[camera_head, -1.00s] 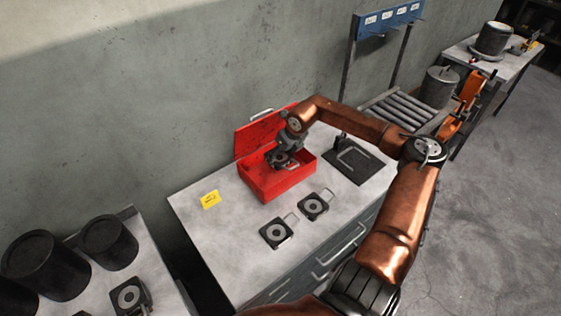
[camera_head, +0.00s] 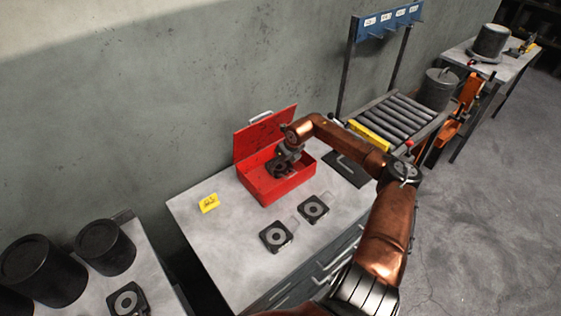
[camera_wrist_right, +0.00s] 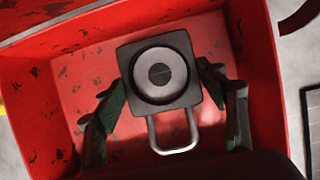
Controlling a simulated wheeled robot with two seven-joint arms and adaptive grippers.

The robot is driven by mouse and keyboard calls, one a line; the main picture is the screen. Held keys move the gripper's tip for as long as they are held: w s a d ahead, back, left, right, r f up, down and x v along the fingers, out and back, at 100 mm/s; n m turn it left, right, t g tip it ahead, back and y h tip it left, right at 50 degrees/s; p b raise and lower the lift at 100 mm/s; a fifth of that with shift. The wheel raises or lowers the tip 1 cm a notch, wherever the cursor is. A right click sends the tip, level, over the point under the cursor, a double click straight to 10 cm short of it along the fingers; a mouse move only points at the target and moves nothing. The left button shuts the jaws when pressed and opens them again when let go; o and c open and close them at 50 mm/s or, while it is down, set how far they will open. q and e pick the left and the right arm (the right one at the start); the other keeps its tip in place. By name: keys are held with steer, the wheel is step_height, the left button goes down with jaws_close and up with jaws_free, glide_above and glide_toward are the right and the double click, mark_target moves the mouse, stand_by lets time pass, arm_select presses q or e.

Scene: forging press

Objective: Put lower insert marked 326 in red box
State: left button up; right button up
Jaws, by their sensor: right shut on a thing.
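The red box (camera_head: 277,190) stands on the grey cabinet top with its lid open against the back. My right gripper (camera_head: 280,168) is inside the box opening, shut on a dark square insert with a round grey face and a wire handle. The held insert (camera_wrist_right: 160,70) shows in the right wrist view between the two fingers (camera_wrist_right: 165,98), with the box walls around it. No number is readable on it, and I cannot tell whether it touches the box floor. Two similar inserts, a left one (camera_head: 276,236) and a right one (camera_head: 313,209), lie on the cabinet top. My left gripper is not in view.
A yellow tag (camera_head: 209,203) lies left of the box. A black plate (camera_head: 346,169) lies right of it, partly behind my arm. Black cylinders (camera_head: 45,270) and another insert (camera_head: 127,300) are on the left table. A roller conveyor (camera_head: 395,118) stands behind. The cabinet's front left top is clear.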

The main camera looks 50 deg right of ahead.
steer(key=shift+w+r, duration=0.15)
steer(key=o, duration=2.1)
steer(key=shift+c, duration=0.2)
steer(key=p+v, duration=0.2)
steer(key=v, duration=1)
steer(key=shift+s, duration=0.25)
steer(key=shift+a, duration=0.1)
